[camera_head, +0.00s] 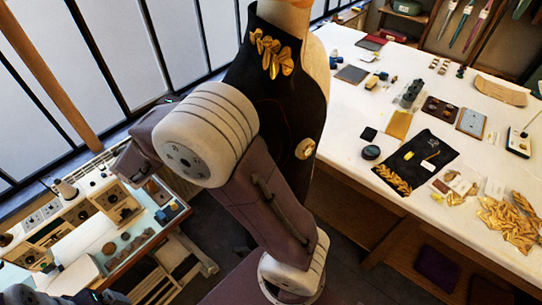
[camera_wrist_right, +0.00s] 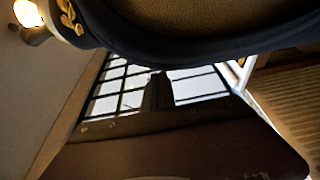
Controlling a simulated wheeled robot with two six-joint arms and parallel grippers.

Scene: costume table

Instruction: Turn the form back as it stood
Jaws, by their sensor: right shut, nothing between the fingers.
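The dress form (camera_head: 313,75) wears a black garment (camera_head: 262,85) with gold leaf embroidery at its upper front. A round gold ornament (camera_head: 305,148) shows low on its right side. My right arm crosses in front of the form and hides part of it. In the right wrist view, the garment's dark curved edge (camera_wrist_right: 190,48) and some gold embroidery fill the top. My right gripper (camera_wrist_right: 158,80) points toward it, shut and empty; I cannot tell whether it touches. In the head view its fingers are hidden.
A white-topped table (camera_head: 345,130) on the right holds gold pieces (camera_head: 510,222), a black cloth (camera_head: 415,160) and small tools. A lower workbench (camera_head: 110,255) with boxes stands at left below the windows. Dark floor (camera_head: 345,245) shows between them.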

